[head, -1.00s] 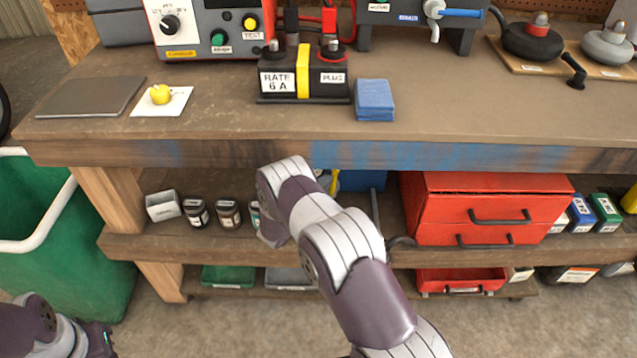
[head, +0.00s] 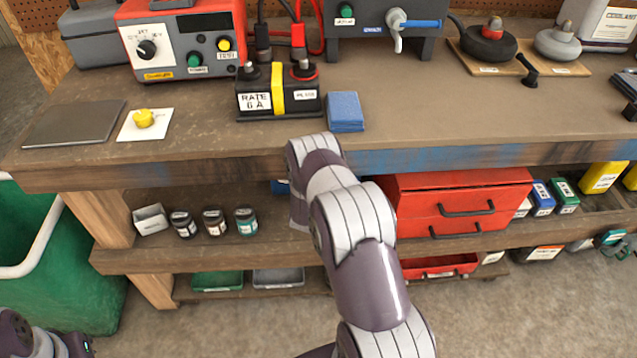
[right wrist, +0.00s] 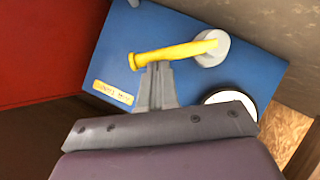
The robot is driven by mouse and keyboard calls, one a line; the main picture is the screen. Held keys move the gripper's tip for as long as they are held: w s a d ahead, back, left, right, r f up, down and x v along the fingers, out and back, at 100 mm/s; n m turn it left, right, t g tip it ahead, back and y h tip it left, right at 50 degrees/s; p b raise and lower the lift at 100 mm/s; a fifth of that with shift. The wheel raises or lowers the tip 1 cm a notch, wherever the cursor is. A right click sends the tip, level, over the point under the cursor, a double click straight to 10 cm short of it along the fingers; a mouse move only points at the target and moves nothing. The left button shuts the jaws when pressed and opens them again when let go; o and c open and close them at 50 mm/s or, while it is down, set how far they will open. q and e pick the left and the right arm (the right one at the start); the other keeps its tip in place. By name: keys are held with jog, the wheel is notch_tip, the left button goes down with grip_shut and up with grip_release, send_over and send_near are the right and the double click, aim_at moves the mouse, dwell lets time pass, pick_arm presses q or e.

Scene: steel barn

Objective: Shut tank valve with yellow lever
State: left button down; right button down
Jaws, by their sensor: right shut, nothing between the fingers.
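In the right wrist view a blue tank unit (right wrist: 115,55) carries a yellow lever (right wrist: 170,54) on a round grey hub (right wrist: 212,48). The lever points left from the hub and dips slightly towards its free end. My right gripper (right wrist: 156,72) is shut and empty, its tips close to the lever near the free end; I cannot tell whether they touch it. In the head view only a sliver of blue (head: 280,187) shows beside my right arm, under the bench top. The right gripper is hidden there. Only part of my left arm shows at lower left, without its fingers.
A round white-faced gauge (right wrist: 228,100) and a yellow label (right wrist: 112,92) are on the blue unit. A red toolbox (head: 455,210) stands on the lower shelf right of my arm. The bench edge (head: 480,157) is above. Small jars (head: 214,221) stand at left.

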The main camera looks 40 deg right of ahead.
jog(key=shift+s+d+f+m+y, duration=0.35)
jog(key=shift+d+m+y, duration=0.15)
jog(key=shift+y, duration=0.1)
jog(key=shift+s+d+f+m+t+y+b, duration=0.25)
jog(key=shift+d+f+m+t+y+b, duration=0.15)
jog(key=shift+d+f+m+t+y, duration=0.15)
jog(key=shift+s+d+f+m+y, duration=0.1)
jog(key=shift+f+m+y, duration=0.3)
jog(key=shift+m+y, duration=0.05)
pick_arm(q)
jog(key=shift+s+d+f+b, duration=0.1)
jog(key=shift+d+f+b, duration=0.1)
jog(key=shift+f, duration=0.2)
jog(key=shift+s+d+f+b, duration=0.1)
jog(key=shift+d+f+b, duration=0.1)
jog(key=shift+f, duration=0.2)
pick_arm(e)
jog(key=shift+d+f, duration=0.1)
jog(key=shift+f, duration=0.2)
pick_arm(q)
jog(key=shift+a, duration=0.1)
pick_arm(e)
jog(key=shift+s+f, duration=0.1)
jog(key=shift+s, duration=0.05)
